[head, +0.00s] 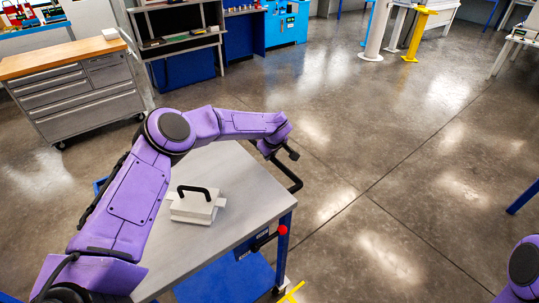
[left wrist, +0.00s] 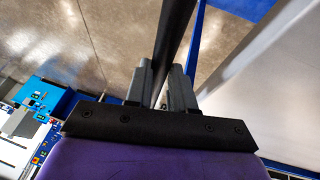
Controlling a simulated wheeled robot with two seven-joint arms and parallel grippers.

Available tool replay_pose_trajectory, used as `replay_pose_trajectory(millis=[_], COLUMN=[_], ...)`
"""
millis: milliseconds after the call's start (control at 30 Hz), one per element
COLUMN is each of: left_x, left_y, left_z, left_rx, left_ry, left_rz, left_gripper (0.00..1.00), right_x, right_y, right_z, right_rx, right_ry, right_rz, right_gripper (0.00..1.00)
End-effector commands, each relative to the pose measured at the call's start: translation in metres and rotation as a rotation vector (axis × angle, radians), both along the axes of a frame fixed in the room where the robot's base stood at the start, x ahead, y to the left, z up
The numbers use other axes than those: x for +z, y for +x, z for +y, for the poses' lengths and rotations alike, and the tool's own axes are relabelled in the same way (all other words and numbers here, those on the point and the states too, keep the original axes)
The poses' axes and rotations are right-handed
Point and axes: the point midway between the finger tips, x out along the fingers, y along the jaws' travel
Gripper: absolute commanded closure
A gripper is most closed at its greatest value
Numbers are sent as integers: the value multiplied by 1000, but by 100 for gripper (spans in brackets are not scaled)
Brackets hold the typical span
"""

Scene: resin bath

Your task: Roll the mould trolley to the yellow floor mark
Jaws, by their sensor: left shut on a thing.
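The mould trolley (head: 232,222) has a grey top on blue legs and stands below me, left of centre in the head view. A pale mould block (head: 193,210) with a black handle sits on its top. My left gripper (head: 275,153) is at the trolley's far right side, shut on the black push bar (head: 294,183). In the left wrist view the bar (left wrist: 175,35) passes between the grey fingers (left wrist: 163,85). Part of the yellow floor mark (head: 291,293) shows at the bottom edge, beside the trolley's near right leg. My right gripper is out of view.
A red knob (head: 283,230) on a black lever sticks out at the trolley's right side. A grey drawer cabinet (head: 80,88) with a wooden top stands at the back left. A yellow post (head: 416,35) stands at the back. Open concrete floor (head: 400,150) lies to the right.

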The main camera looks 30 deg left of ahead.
Motion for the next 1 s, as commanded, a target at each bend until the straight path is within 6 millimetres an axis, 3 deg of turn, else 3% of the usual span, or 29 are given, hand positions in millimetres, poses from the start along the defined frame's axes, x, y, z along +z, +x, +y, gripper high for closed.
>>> replay_pose_trajectory(millis=[333,367,433,767,1000], left_x=[-3,-3,-3,2,46], left_y=[-1,-1,-2,-2,-18], left_z=[2,2,3,2,-11], left_rx=[0,0,1,3,0], left_ry=[3,2,2,1,0], left_rz=[4,5,5,1,-2], left_gripper=[100,74,52,52,52], right_x=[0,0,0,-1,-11], right_y=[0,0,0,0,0], right_z=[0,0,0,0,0], right_rx=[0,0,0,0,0], right_ry=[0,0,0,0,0], right_rz=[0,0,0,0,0], right_gripper=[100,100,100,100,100])
